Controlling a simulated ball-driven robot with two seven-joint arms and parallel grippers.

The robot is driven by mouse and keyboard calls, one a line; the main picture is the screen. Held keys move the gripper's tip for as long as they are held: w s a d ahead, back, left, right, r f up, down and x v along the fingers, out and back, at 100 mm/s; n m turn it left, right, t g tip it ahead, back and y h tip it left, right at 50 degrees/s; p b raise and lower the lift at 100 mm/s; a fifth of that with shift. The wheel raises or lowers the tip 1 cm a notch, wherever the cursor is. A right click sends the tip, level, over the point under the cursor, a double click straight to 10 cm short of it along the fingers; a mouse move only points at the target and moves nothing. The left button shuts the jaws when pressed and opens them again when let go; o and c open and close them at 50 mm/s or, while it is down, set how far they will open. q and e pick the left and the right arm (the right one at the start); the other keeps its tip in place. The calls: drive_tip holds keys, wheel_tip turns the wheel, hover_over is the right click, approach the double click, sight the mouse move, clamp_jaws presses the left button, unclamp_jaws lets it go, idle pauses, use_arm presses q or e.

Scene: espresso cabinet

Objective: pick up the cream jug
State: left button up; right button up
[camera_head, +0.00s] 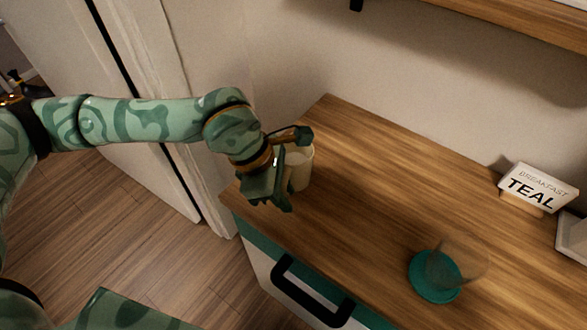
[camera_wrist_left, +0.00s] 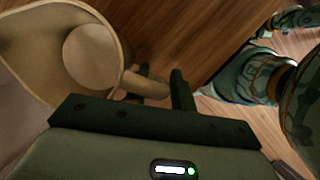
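The cream jug (camera_head: 301,168) stands upright at the left end of the wooden counter and is partly hidden by my left gripper (camera_head: 294,168). In the left wrist view the pale jug (camera_wrist_left: 92,58) shows its open mouth and inside at the upper left. Its handle (camera_wrist_left: 152,86) points toward the two dark fingers of the left gripper (camera_wrist_left: 161,88). One finger is at the inner side of the handle and the other just beyond its outer end. I cannot tell whether they press on it. My right gripper is in neither view.
A sign reading BREAKFAST TEAL (camera_head: 538,188) and a white tray (camera_head: 573,239) are at the right. A black drawer handle (camera_head: 310,298) sticks out at the front. The counter middle is clear.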

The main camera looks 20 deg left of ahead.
use_arm(q)
drive_tip(key=shift+r, duration=0.1)
clamp_jaws()
drive_tip(key=shift+r, duration=0.2)
